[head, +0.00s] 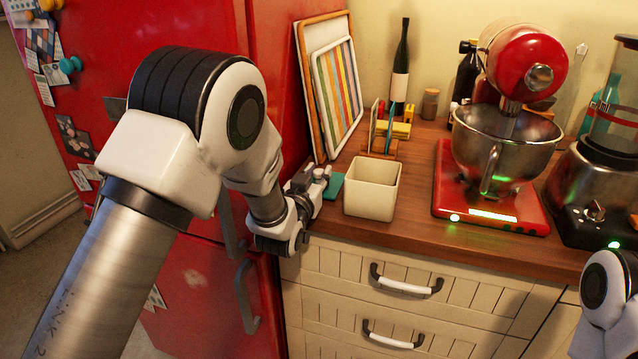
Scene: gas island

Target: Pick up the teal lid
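The teal lid (334,183) lies on the wooden counter, just left of a cream square container (372,190). Only part of the lid shows, because my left gripper covers its left side. My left gripper (322,177) is low over the counter's left end, right at the lid. Its fingers are small and overlap the lid in the picture, so I cannot tell whether they are open, shut or touching it. Of my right arm only a link shows at the lower right edge, and its gripper is out of the picture.
Striped boards (338,90) lean behind the lid, near the red fridge (150,25). A small wooden rack (380,147) stands behind the cream container. A red stand mixer (490,210) and a blender (600,190) fill the right. Bare counter (410,215) lies between container and mixer.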

